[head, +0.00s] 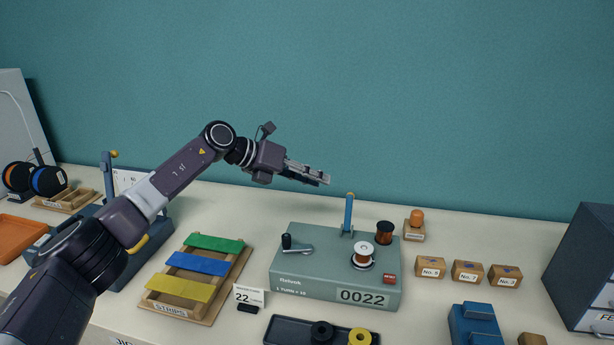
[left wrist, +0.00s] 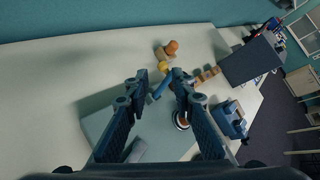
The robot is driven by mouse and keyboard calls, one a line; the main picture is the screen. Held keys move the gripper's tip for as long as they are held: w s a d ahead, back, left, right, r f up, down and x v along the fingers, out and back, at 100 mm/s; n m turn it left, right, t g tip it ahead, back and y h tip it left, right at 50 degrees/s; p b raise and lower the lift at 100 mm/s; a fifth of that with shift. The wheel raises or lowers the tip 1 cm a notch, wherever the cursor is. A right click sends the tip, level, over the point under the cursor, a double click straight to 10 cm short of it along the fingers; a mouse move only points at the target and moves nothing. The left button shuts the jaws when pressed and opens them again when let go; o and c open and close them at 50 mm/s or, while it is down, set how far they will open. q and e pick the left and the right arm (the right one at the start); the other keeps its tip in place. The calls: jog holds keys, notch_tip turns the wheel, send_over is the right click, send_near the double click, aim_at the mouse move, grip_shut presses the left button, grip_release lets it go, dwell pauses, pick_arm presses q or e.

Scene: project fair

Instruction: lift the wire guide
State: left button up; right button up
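The wire guide (head: 348,215) is a blue upright arm with a yellow tip at the back of the grey-green winder (head: 330,282). My left gripper (head: 325,179) is in the air above and a little left of the wire guide in the head view, apart from it. In the left wrist view, the fingers (left wrist: 156,78) stand apart with nothing held between them, and the blue wire guide (left wrist: 161,87) shows in the gap beyond the tips. My right gripper is in neither view.
Small numbered boxes (head: 467,270) stand right. Air above the winder is clear.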

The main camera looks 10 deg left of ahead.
pick_arm(q)
jog(key=shift+v, duration=1.2)
jog(key=shift+r, duration=0.1)
